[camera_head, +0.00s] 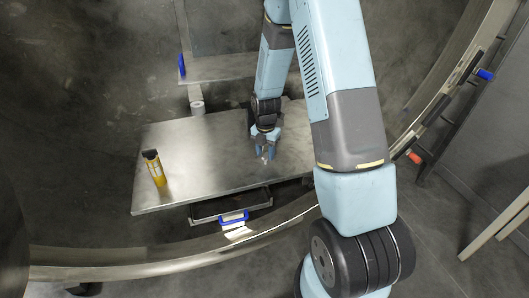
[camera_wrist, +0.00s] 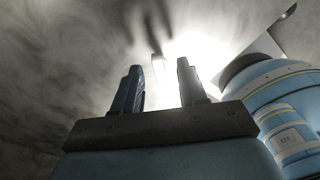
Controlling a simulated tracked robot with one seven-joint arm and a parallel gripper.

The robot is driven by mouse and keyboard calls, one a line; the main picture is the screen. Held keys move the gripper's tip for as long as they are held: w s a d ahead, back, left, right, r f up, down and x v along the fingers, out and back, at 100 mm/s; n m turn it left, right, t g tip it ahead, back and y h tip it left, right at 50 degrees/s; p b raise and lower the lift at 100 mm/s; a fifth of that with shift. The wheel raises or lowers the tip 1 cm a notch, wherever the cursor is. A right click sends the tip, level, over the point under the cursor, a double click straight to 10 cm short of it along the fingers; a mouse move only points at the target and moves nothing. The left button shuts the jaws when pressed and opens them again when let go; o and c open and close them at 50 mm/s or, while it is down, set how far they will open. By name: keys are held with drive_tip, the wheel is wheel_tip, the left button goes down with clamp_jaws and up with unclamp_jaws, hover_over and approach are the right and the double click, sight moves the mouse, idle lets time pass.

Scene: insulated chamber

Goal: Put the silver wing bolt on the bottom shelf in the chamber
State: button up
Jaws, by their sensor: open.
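My gripper (camera_head: 265,153) points down close over the right part of a wide metal shelf (camera_head: 205,150), the lower of two shelf surfaces I see in the chamber. A small bright piece, possibly the silver wing bolt, shows at the fingertips; it is too small to identify surely. In the wrist view my gripper (camera_wrist: 160,82) has its two fingers apart, with a pale, glare-washed shape between and beyond them. I cannot tell whether that shape touches either finger or rests on the shelf.
A yellow and black cylinder (camera_head: 158,172) stands upright at the shelf's left. A smaller, higher shelf (camera_head: 215,69) is behind. A drawer-like tray with a blue handle (camera_head: 233,217) sits below the front edge. The chamber's curved metal rim (camera_head: 150,262) runs across the front.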

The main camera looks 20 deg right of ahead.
drive_tip(key=s+r+m+t, duration=0.1)
drive_tip(key=s+r+m, duration=0.15)
drive_tip(key=r, duration=0.85)
drive_tip(key=s+r+m, duration=0.2)
drive_tip(key=r+m, duration=0.1)
drive_tip(key=r, duration=0.8)
drive_tip(key=s+r+m+t, duration=0.2)
drive_tip(key=s+r+m, duration=0.5)
drive_tip(key=s+m, duration=0.3)
drive_tip(key=s+r+m+t, duration=0.2)
drive_tip(key=s+r+m, duration=0.6)
drive_tip(key=s+m, duration=0.3)
drive_tip(key=shift+s+a+t, duration=0.15)
drive_tip(key=shift+s+t, duration=0.15)
drive_tip(key=shift+s, duration=1.1)
drive_tip(key=shift+r+m, duration=0.1)
drive_tip(key=shift+m, duration=0.15)
